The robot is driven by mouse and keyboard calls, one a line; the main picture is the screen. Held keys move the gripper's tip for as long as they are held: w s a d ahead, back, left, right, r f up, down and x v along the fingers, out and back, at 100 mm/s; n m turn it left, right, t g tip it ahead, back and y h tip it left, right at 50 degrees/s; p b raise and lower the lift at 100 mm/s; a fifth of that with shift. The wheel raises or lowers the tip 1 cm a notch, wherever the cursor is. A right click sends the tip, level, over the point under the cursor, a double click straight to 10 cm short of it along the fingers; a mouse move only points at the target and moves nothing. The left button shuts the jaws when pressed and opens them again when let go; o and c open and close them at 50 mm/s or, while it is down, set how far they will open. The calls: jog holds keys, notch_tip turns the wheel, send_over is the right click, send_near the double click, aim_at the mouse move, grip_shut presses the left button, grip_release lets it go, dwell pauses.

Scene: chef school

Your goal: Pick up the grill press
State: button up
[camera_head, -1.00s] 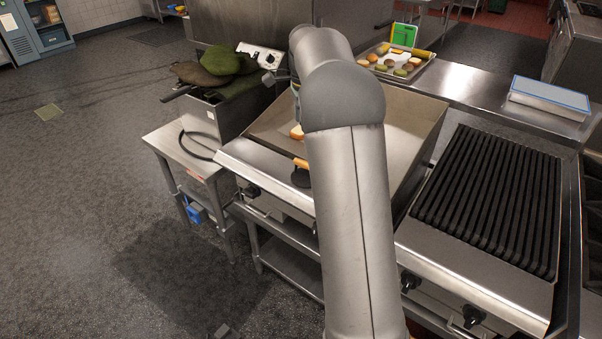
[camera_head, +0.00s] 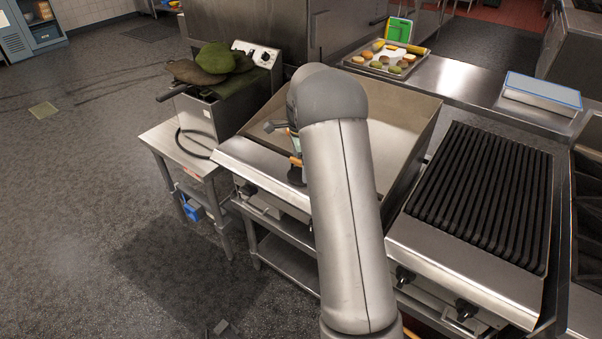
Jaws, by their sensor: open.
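The grill press (camera_head: 296,173) sits near the front left of the flat griddle. Its dark base and wooden handle show just left of my arm, and the arm hides its right side. My gripper (camera_head: 292,143) is mostly hidden behind my arm. A small part of it shows above and behind the handle in this view. It is open, and the press still rests on the griddle. I cannot tell the exact gap between the fingers and the handle.
A fryer (camera_head: 208,115) with green and brown mitts or cloths on it stands left of the griddle. A ribbed black grill (camera_head: 483,195) is on the right. A food tray (camera_head: 346,63) and a blue-edged scale-like box (camera_head: 541,94) are on the back counter.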

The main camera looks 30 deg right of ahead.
aim_at(301, 174)
jog(key=shift+w+f+p, duration=0.1)
jog(key=shift+f+p, duration=0.2)
jog(key=shift+f, duration=1.5)
jog(key=c, duration=1.5)
jog(key=shift+w+r, duration=0.1)
jog(key=shift+c, duration=0.4)
jog(key=shift+r, duration=0.1)
